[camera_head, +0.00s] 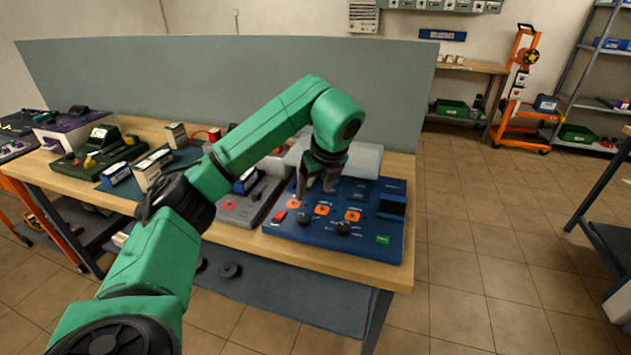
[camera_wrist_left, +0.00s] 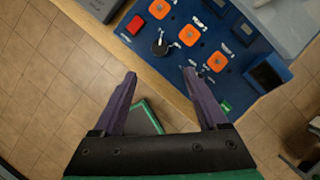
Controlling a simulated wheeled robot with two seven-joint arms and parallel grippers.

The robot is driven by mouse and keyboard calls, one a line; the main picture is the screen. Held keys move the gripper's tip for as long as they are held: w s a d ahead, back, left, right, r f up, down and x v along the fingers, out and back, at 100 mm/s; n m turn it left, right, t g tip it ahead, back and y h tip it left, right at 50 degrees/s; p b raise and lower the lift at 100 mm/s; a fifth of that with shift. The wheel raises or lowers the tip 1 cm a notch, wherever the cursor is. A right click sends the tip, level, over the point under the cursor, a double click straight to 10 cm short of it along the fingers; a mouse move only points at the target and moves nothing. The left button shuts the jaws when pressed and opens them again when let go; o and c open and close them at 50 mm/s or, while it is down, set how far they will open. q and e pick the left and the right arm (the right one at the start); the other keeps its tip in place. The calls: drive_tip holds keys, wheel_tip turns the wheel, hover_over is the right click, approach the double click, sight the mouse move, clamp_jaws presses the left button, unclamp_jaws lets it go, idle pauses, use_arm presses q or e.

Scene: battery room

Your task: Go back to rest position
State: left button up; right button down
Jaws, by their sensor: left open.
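My left gripper (camera_head: 318,182) is at the end of the green arm that comes in from the left, above the back part of a blue panel board (camera_head: 330,236) on the workbench. In the left wrist view its two purple fingers (camera_wrist_left: 160,90) are spread apart with nothing between them. That view also shows the blue board (camera_wrist_left: 180,70) with orange squares (camera_wrist_left: 190,35), a red block (camera_wrist_left: 159,9) and a black knob (camera_wrist_left: 160,47), beyond the fingertips. My right gripper is in neither view.
The wooden workbench (camera_head: 400,275) carries a grey device (camera_head: 240,208), a green device (camera_head: 100,152) and several small boxes. A grey partition (camera_head: 220,75) stands behind. An orange trolley (camera_head: 515,90) and shelves (camera_head: 595,100) stand at the right. Tiled floor (camera_head: 480,240) is clear right of the bench.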

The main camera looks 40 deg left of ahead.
use_arm(q)
drive_tip(key=shift+s+r, duration=0.15)
drive_tip(key=shift+r, duration=0.15)
drive_tip(key=shift+d, duration=0.1)
